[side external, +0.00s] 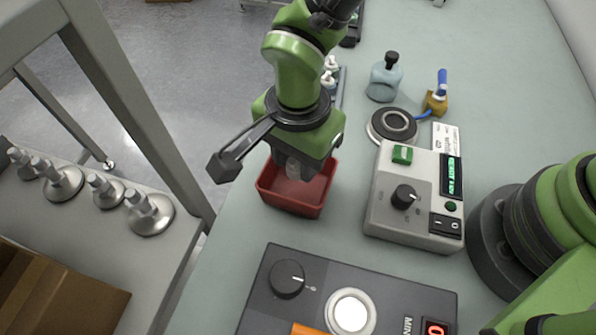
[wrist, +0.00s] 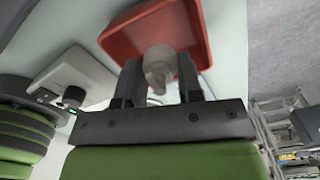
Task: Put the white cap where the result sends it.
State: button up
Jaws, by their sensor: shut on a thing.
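My gripper (side external: 296,170) is shut on the white cap (wrist: 158,66), which looks pale and translucent between the two fingers in the wrist view. In the side view the cap (side external: 293,171) is mostly hidden by the fingers. The gripper points down over the red bin (side external: 288,206), and the cap is over the bin's opening. The bin also fills the top of the wrist view (wrist: 122,32). I cannot tell whether the cap touches the bin's floor. A grey tester box (side external: 385,214) has a lit green display (side external: 451,177); its text is too small to read.
A dark timer panel (side external: 318,275) with a white round pad (side external: 350,312) lies in front. A round black-topped disc (side external: 393,125), a glass bottle (side external: 384,80) and a brass part with a blue handle (side external: 437,100) stand behind the tester. A side shelf holds several metal feet (side external: 150,213).

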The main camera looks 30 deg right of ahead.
aim_at(298, 188)
jog(key=shift+f, duration=2.2)
jog(key=shift+f, duration=0.1)
jog(key=shift+f, duration=0.25)
jog(key=o, duration=0.4)
jog(key=shift+c, duration=0.2)
